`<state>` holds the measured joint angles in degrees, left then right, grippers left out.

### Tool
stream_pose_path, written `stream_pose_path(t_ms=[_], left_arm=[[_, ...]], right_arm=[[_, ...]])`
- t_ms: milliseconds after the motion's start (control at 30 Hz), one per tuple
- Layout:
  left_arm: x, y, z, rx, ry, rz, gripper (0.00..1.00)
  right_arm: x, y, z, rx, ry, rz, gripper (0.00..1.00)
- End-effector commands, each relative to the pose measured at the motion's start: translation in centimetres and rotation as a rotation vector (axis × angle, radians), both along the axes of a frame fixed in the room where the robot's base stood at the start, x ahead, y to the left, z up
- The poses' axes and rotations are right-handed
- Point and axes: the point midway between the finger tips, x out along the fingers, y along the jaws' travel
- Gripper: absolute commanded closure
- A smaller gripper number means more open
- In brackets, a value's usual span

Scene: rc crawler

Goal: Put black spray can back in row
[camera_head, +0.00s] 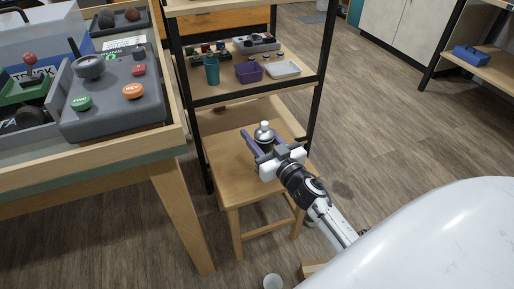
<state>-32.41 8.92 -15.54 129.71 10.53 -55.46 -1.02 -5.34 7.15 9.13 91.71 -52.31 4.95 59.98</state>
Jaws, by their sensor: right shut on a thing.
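A small can with a pale top (264,132) is over the wooden stool by the shelf. It looks grey and dark rather than plainly black, and its lower part is hidden by my gripper. My right gripper (263,143) reaches in from the lower right, with its purple fingers on either side of the can, shut on it. I cannot tell whether the can touches the stool seat. My left gripper is not in view.
A workbench (100,150) with a button controller (112,95) is at left. Floor at right is mostly clear.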

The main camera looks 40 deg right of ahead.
Motion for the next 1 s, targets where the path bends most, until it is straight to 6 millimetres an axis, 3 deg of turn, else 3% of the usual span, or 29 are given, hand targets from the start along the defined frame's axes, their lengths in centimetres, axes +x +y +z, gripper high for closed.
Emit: stream_pose_path(t_ms=[67, 200, 567, 600, 700, 1000], left_arm=[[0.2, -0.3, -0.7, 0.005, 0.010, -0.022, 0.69], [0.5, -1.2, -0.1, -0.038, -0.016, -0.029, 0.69], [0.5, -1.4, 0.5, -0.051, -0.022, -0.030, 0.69], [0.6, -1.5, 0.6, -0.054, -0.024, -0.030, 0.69], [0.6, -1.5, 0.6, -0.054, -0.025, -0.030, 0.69], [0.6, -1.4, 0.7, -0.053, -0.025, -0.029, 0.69]], right_arm=[[0.0, 0.1, -1.4, 0.004, 0.000, 0.000, 0.85], [0.0, 0.1, -3.4, 0.003, 0.000, 0.000, 0.85], [0.0, 0.1, -3.6, 0.002, 0.000, 0.001, 0.85], [0.0, 0.1, -3.7, 0.002, 0.001, 0.001, 0.57], [0.0, 0.1, -3.6, 0.002, 0.001, 0.001, 0.40], [0.0, 0.1, -3.4, 0.001, 0.001, 0.001, 0.40]])
